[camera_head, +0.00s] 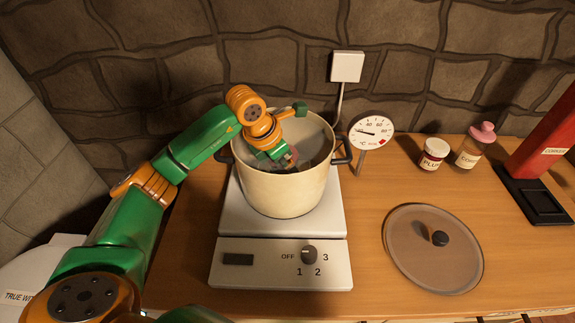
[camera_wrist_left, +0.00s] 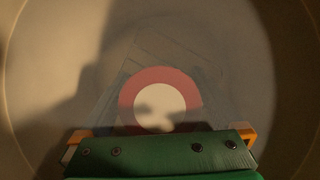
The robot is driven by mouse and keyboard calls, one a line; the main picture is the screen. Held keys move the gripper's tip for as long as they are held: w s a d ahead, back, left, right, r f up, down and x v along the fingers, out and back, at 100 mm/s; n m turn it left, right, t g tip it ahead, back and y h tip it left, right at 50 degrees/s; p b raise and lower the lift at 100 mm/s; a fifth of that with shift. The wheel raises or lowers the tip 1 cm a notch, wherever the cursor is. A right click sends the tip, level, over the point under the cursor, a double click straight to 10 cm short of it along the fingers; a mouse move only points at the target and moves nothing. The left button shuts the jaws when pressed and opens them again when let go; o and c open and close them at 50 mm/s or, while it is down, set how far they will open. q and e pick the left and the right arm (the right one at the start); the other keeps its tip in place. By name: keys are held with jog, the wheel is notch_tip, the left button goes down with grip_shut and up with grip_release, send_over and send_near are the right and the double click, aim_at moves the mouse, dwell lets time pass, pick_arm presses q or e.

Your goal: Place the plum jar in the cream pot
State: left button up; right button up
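The plum jar (camera_head: 433,155), dark red with a white lid and a label reading "PLUM", stands upright on the wooden counter, right of the pot. The cream pot (camera_head: 285,195) stands uncovered on a white hotplate (camera_head: 280,262). My left gripper (camera_head: 289,160) reaches down inside the pot, away from the plum jar. In the left wrist view its two fingers (camera_wrist_left: 162,138) are spread wide apart. A round red thing with a pale centre (camera_wrist_left: 160,102) is in the pot below it; the gripper body hides its near edge. I cannot tell whether the fingers touch it. My right gripper is out of view.
A jar with a pink top (camera_head: 474,146) stands right of the plum jar. A dial thermometer (camera_head: 371,131) is beside the pot. A glass lid (camera_head: 433,262) lies on the counter at right. A red corker (camera_head: 545,147) stands at the far right.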

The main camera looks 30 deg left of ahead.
pick_arm(q)
jog(key=shift+r, duration=0.25)
jog(key=v, duration=1.1)
jog(key=shift+s+r+b, duration=0.2)
jog(key=shift+r+b, duration=0.15)
jog(key=shift+b, duration=0.1)
jog(key=shift+a, duration=0.15)
